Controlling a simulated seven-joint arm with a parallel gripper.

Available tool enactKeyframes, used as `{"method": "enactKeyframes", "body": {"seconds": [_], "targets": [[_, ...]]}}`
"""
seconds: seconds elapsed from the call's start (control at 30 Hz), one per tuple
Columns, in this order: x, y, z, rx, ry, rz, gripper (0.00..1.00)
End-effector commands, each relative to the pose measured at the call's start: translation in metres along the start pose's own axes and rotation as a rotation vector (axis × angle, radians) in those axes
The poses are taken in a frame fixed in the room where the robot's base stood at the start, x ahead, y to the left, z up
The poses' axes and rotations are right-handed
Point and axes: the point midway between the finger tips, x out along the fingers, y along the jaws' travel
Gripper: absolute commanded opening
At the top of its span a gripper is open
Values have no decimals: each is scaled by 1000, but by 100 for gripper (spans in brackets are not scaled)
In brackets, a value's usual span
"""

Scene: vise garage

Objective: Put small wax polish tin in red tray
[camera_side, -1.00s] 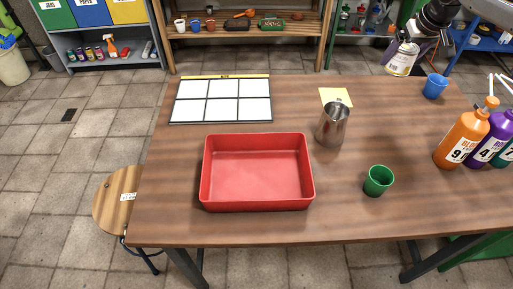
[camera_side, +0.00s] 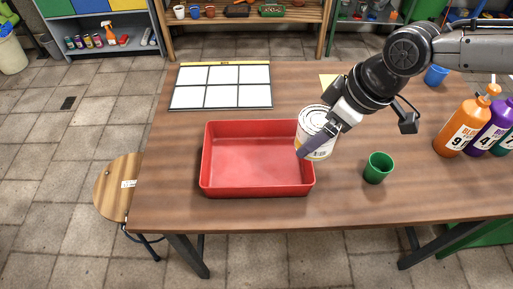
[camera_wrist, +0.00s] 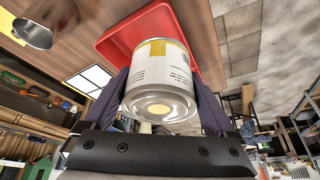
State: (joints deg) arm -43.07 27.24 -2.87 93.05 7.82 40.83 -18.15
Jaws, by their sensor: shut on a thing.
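The small wax polish tin (camera_side: 318,128) is a white can with a silver metal end and a yellow patch on its label. My gripper (camera_side: 318,143) is shut on it and holds it tilted, in front of the red tray's right edge in the side view. The wrist view shows the tin (camera_wrist: 162,75) between my two dark fingers. The red tray (camera_side: 212,185) is empty and sits on the wooden table. In the wrist view the tray (camera_wrist: 112,42) lies behind the tin. The tin's height above the table is hard to tell.
A green cup (camera_side: 377,168) stands right of the tin. A metal cup (camera_wrist: 33,33) shows in the wrist view and is hidden by my arm in the side view. A blue cup (camera_side: 436,76) and pump bottles (camera_side: 463,128) stand at the right. A white grid board (camera_side: 221,88) lies behind the tray.

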Motion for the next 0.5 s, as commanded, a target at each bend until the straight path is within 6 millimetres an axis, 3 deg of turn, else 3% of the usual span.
{"method": "enactKeyframes", "body": {"seconds": [0.1,0.3,0.5], "targets": [[-2,-20,6,-43,3,-16,13],[29,-17,19,-38,-2,-14,13],[48,-16,21,-36,2,-13,13]]}}
